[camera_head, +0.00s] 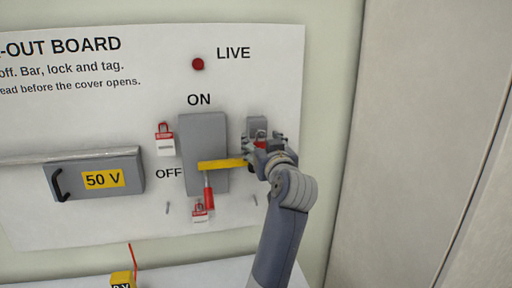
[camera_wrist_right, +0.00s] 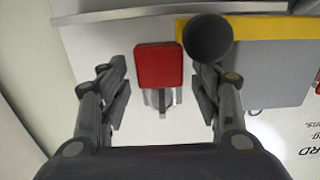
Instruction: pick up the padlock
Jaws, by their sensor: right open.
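The padlock, a red block with a grey metal shackle, shows in the right wrist view (camera_wrist_right: 160,66). It sits between the two fingers of my right gripper (camera_wrist_right: 160,92), with a visible gap on each side. In the head view my right gripper (camera_head: 263,145) is at the grey bracket on the right of the board, and it mostly hides the padlock; only a bit of red shows. My right gripper is open and holds nothing. My left gripper is out of view.
A yellow bar (camera_head: 222,164) crosses the grey switch box (camera_head: 204,125), close to my right gripper. A dark round knob (camera_wrist_right: 207,38) is beside the padlock. Red-and-white tags (camera_head: 165,142) hang on the board. A grey 50 V cover (camera_head: 128,176) is at left.

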